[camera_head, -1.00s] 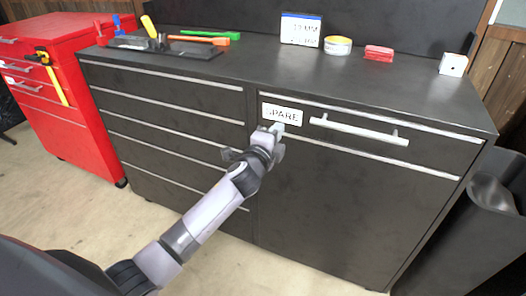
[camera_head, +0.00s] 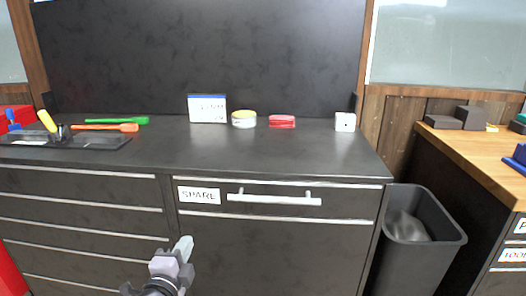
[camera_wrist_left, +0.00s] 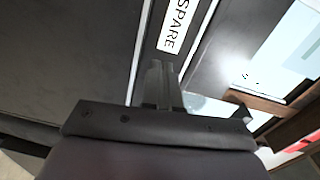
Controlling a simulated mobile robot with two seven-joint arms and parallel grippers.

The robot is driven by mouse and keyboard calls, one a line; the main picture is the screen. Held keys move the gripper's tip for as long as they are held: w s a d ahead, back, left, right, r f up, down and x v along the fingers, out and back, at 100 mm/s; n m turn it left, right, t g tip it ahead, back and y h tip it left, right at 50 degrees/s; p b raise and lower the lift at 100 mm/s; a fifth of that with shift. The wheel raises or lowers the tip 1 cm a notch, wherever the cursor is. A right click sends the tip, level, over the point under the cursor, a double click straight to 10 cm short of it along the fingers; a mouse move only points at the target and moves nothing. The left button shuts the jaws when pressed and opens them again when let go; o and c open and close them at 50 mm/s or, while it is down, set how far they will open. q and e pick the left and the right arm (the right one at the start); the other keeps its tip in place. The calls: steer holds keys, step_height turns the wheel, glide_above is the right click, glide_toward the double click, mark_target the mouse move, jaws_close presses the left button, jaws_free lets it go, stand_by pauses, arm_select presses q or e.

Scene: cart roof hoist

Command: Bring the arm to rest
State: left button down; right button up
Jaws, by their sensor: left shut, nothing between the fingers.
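My left gripper (camera_head: 183,246) is in the lower part of the head view, in front of the dark cabinet (camera_head: 280,255) and below the drawer labelled SPARE (camera_head: 199,195). Its fingers are shut with nothing between them. In the left wrist view the shut fingers (camera_wrist_left: 162,82) point toward the SPARE label (camera_wrist_left: 175,25). The drawer's bar handle (camera_head: 273,199) is to the right of the gripper and apart from it. The drawer looks closed. My right gripper is in no view.
The cabinet top holds a black tray with tools (camera_head: 70,141), a white box (camera_head: 207,109), a tape roll (camera_head: 244,119), a red item (camera_head: 282,121) and a white cube (camera_head: 345,122). A grey bin (camera_head: 420,240) and a wooden bench (camera_head: 485,150) stand at the right.

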arm_select(q)
steer(key=s+f+n+g+p, duration=0.1)
steer(key=s+f+n, duration=0.3)
steer(key=s, duration=0.4)
steer(key=s+d+f+n+g+h+p, duration=0.1)
steer(key=s+f+n+g+p, duration=0.1)
steer(key=s+f+n, duration=0.3)
steer(key=s+d+f+n+g+p, duration=0.1)
steer(key=s+f+n, duration=0.4)
steer(key=s, duration=0.8)
steer(key=g+p, duration=0.1)
steer(key=g, duration=0.1)
steer(key=shift+f+n+g+h, duration=0.15)
steer(key=shift+n+g+h, duration=0.15)
steer(key=shift+g+h, duration=0.1)
steer(key=shift+d, duration=0.1)
